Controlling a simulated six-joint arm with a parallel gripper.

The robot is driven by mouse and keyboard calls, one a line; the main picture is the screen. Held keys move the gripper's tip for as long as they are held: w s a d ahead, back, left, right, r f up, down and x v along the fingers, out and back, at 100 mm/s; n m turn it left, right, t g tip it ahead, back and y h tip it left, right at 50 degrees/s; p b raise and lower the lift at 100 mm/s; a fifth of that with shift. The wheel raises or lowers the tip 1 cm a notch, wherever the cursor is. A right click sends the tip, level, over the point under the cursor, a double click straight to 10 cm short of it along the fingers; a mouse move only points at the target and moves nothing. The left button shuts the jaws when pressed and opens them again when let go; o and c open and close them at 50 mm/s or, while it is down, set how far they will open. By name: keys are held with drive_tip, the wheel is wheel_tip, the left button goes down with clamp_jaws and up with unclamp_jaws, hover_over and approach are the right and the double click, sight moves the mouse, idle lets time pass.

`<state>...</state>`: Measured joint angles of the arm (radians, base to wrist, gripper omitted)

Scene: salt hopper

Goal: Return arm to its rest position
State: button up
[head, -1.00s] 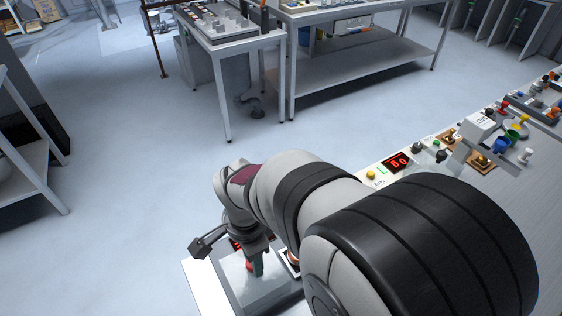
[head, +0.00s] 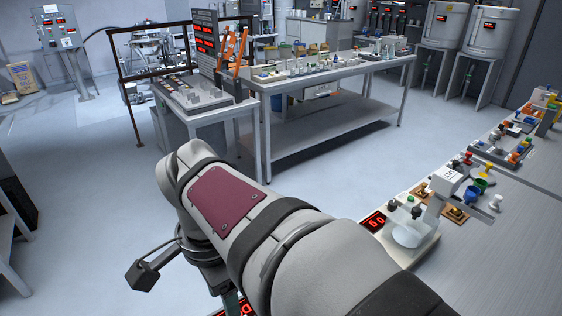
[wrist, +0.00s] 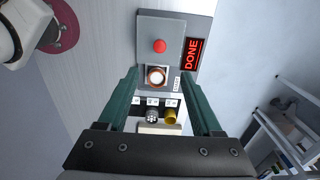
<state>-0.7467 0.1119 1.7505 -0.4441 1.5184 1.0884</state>
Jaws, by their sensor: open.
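My gripper (wrist: 160,76) is open, with its two green fingers apart and nothing between them. In the wrist view it points down at a grey control box (wrist: 147,28) and looks clear of it. The box has a red button (wrist: 159,46), a lit white round button (wrist: 156,75) and a display (wrist: 193,53) reading DONE in red. In the head view my arm fills the lower middle, and the gripper fingers are hidden. Part of a red display (head: 238,306) shows below my wrist.
A bench (head: 520,225) on the right carries a small white device (head: 410,228), coloured knobs and cups. A table (head: 345,110) with small items and a lower grey stand (head: 205,115) are behind the arm. Open floor (head: 90,165) lies to the left.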

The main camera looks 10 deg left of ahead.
drive_tip(key=shift+r, duration=0.7)
drive_tip(key=s+d+f+n+y, duration=0.1)
drive_tip(key=s+d, duration=0.1)
drive_tip(key=d, duration=0.5)
drive_tip(key=s+d+f+n, duration=0.1)
drive_tip(key=s+d+f, duration=0.15)
drive_tip(key=d, duration=0.45)
drive_tip(key=s+d+f+n, duration=0.1)
drive_tip(key=s+d+f, duration=0.3)
drive_tip(key=s, duration=0.3)
drive_tip(key=shift+s+d+y, duration=0.35)
drive_tip(key=shift+d+y, duration=0.05)
drive_tip(key=shift+d, duration=0.45)
